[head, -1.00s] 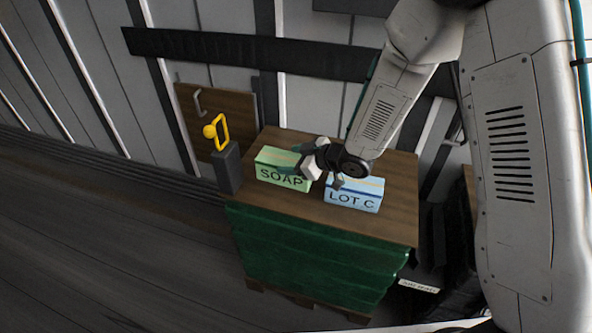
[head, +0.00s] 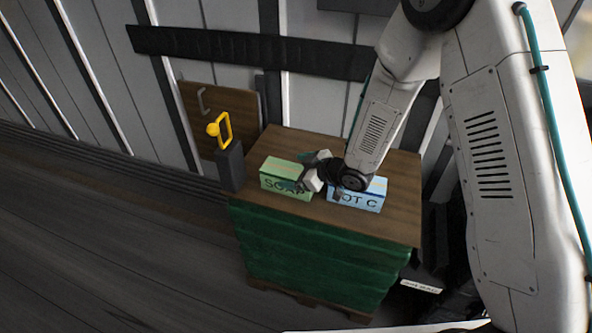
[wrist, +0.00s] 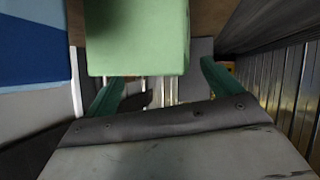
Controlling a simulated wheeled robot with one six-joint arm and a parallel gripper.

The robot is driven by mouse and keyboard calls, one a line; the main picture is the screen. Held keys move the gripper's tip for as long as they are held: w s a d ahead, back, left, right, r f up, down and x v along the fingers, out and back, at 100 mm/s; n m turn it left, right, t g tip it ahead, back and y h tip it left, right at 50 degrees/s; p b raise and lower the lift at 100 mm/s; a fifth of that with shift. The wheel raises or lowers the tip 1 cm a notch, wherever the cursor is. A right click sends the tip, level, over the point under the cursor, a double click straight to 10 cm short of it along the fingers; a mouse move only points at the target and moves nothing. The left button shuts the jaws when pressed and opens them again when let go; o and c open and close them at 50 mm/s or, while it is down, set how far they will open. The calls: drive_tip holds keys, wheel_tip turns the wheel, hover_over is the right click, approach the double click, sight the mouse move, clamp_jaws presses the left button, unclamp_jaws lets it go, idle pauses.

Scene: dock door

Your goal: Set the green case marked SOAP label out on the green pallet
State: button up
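The green case marked SOAP (head: 284,170) stands upright on the brown top of a stack with green sides (head: 310,250). My gripper (head: 303,172) is at its right end, with one teal finger in front of the label and partly covering the lettering. In the wrist view the case (wrist: 140,35) fills the top middle, and the two teal fingers of my gripper (wrist: 162,84) are spread apart. I see no separate green pallet.
A blue case marked LOT C (head: 358,195) stands close to the right, under my wrist. A dark post with a yellow handle (head: 221,130) stands at the stack's left. A ribbed wall with a dark rail (head: 240,52) is behind. Open floor (head: 110,240) lies at left.

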drive_tip(key=v, duration=1.2)
drive_tip(key=w+d+r+m+t+h, duration=0.25)
drive_tip(key=d+r+h, duration=0.35)
drive_tip(key=d+r, duration=0.3)
drive_tip(key=s+d+r+m+g+h, duration=0.2)
drive_tip(key=s+d+r+m+h, duration=0.35)
drive_tip(key=s+d+r, duration=0.2)
drive_tip(key=s+r+m+g+y, duration=0.1)
drive_tip(key=s+r+m+g, duration=0.1)
drive_tip(key=s, duration=1)
drive_tip(key=s+r+m+g, duration=0.3)
drive_tip(key=s+r+g, duration=0.1)
drive_tip(key=s, duration=0.8)
drive_tip(key=shift+r+y, duration=0.2)
drive_tip(key=shift+y, duration=0.15)
